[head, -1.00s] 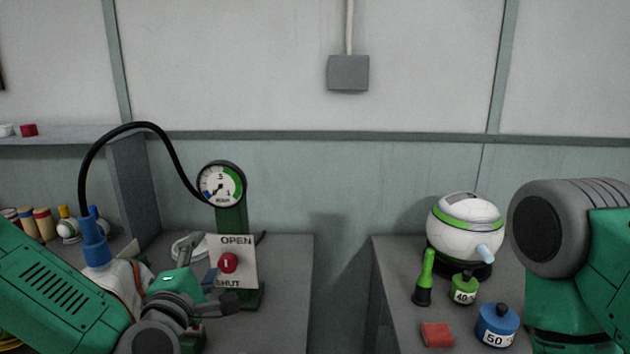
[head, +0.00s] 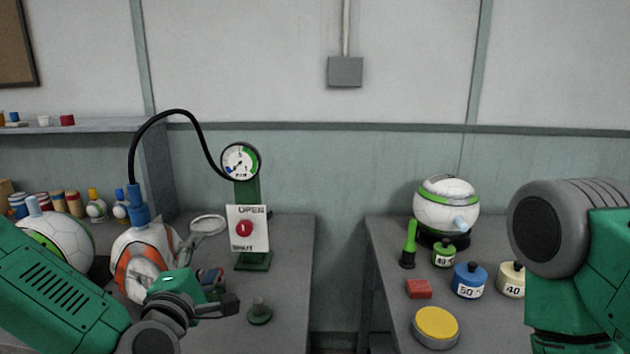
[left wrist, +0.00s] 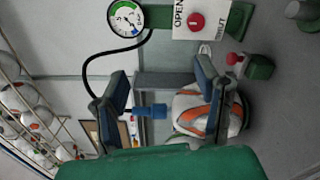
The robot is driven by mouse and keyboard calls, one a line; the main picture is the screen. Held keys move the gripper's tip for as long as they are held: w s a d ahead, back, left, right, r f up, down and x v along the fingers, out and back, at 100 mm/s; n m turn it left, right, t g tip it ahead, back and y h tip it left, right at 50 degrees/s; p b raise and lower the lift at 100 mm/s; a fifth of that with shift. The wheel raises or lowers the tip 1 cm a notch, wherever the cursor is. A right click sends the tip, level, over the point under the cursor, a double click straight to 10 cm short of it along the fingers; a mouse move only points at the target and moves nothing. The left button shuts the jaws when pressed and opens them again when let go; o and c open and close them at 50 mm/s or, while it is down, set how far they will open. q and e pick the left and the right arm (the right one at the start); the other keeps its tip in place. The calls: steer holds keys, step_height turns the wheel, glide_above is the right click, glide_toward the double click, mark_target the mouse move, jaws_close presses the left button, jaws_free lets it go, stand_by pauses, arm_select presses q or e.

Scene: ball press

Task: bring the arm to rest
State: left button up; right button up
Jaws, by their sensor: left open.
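My left gripper (head: 222,293) is open and empty in the head view, in front of the left bench. Its two fingers stand well apart in the left wrist view (left wrist: 160,88). A white ball with orange bands (head: 140,262) sits beyond it, joined at the top to a blue fitting (head: 138,207) with a black hose. The ball also shows past the fingers in the left wrist view (left wrist: 190,112). The gripper appears apart from the ball. My right arm's links show at the right edge of the head view; its gripper is out of view.
A gauge (head: 240,162) stands above an OPEN/SHUT plate (head: 256,228) with a red knob (head: 244,229). The right bench holds a ball (head: 446,208), weights and a yellow disc (head: 436,326). A gap separates the benches.

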arm_select(q)
steer(key=s+d+f+m+g+h+b, duration=0.1)
steer(key=s+f+m+g+b, duration=0.25)
steer(key=f, duration=0.65)
steer(key=s+d+f+m+g+h, duration=0.1)
steer(key=s+f+m+g, duration=0.2)
steer(key=s+f+m, duration=0.35)
steer(key=s+f+m+g+h+b, duration=0.1)
steer(key=s+f+m+g+b, duration=0.3)
steer(key=f, duration=0.9)
steer(key=s+a+f+m+g+y+b, duration=0.1)
steer(key=s+a+f+m+g, duration=0.2)
steer(key=s, duration=0.7)
steer(key=s+a+f+m+g+y+b, duration=0.1)
steer(key=s+a+f+m+g+y, duration=0.1)
steer(key=s+a+f+m+g, duration=0.2)
steer(key=s+a+f, duration=0.3)
steer(key=s+f, duration=0.3)
steer(key=s, duration=0.1)
steer(key=shift+a+y, duration=0.3)
steer(key=shift+w, duration=0.1)
